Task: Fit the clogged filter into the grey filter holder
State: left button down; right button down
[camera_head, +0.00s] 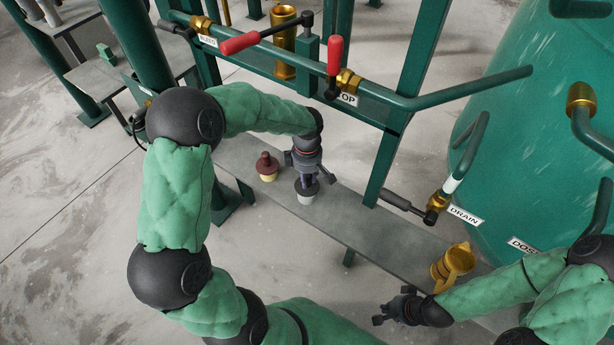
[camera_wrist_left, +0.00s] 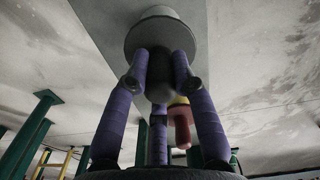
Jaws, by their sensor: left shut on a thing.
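My left gripper (camera_head: 307,180) points down over the grey bench. Its purple fingers (camera_wrist_left: 160,80) are shut around the dark knob of a grey piece (camera_head: 306,194). That piece has a dark wide top and a pale grey lower part, and it also shows in the left wrist view (camera_wrist_left: 158,36). I cannot tell whether the pale part is a separate grey holder, or whether it touches the bench. A brown-topped piece with a pale yellow base (camera_head: 267,167) stands upright just left of it. My right gripper (camera_head: 391,311) is empty near the bench's front edge; its finger opening is unclear.
The narrow bench (camera_head: 345,220) is clear right of the held piece, up to a brass fitting (camera_head: 453,264). A green post (camera_head: 401,125) and a pipe with red-handled valves (camera_head: 334,56) stand behind. A green tank (camera_head: 540,110) fills the right.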

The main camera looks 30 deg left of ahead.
pick_arm(q)
jog(key=shift+f+b, duration=0.35)
jog(key=shift+f, duration=0.35)
jog(key=c, duration=1)
grip_release()
jog(key=shift+o, duration=0.2)
jog(key=shift+r, duration=0.1)
jog(key=shift+r, duration=3.65)
